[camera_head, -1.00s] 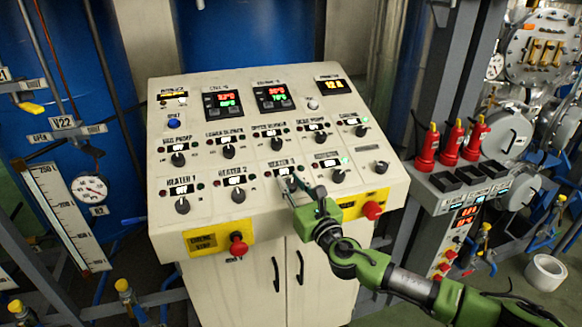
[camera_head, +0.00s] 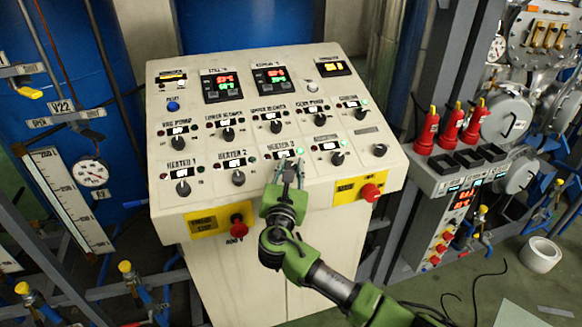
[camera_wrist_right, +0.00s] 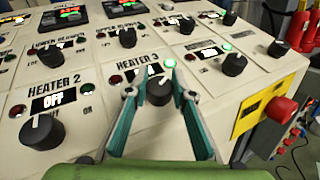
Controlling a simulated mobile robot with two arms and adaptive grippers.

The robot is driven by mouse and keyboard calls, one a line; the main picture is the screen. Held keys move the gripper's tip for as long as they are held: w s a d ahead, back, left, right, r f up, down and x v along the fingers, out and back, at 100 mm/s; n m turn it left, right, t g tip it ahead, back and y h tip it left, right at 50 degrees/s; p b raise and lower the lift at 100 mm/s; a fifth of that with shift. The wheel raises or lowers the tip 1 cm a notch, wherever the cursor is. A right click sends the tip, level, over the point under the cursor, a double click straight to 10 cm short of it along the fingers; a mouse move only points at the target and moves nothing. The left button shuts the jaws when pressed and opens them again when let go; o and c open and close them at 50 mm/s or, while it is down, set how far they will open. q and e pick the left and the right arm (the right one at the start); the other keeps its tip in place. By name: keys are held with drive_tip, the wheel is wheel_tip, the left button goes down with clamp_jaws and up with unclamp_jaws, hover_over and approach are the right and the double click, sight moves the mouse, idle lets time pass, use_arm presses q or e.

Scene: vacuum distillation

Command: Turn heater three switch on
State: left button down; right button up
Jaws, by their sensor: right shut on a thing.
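The heater three switch (camera_wrist_right: 159,91) is a round black knob under the "HEATER 3" label in the right wrist view. My right gripper (camera_wrist_right: 155,90) has one finger on each side of the knob and is closed on it. Above the knob, the green lamp (camera_wrist_right: 169,63) is lit and the red lamp (camera_wrist_right: 114,80) looks dark. A small display (camera_wrist_right: 145,74) sits between the lamps; the fingers partly cover it and its text is unclear. In the head view, my right gripper (camera_head: 287,170) reaches the panel's lower row and mostly hides the knob. My left gripper is not in view.
The heater two knob (camera_wrist_right: 42,132) is at left, its display (camera_wrist_right: 53,100) reading OFF. The heater one knob (camera_head: 183,188) is farther left. Red emergency buttons (camera_head: 239,225) and (camera_head: 370,192) stand on the panel's front edge. Other knobs sit close above.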

idle(0.3)
drive_tip(key=o, duration=1.1)
drive_tip(key=shift+o, duration=0.2)
drive_tip(key=s+a, duration=0.1)
drive_tip(key=s, duration=1)
drive_tip(key=shift+s+a+f, duration=0.15)
drive_tip(key=shift+s+a, duration=0.1)
drive_tip(key=shift+s, duration=0.15)
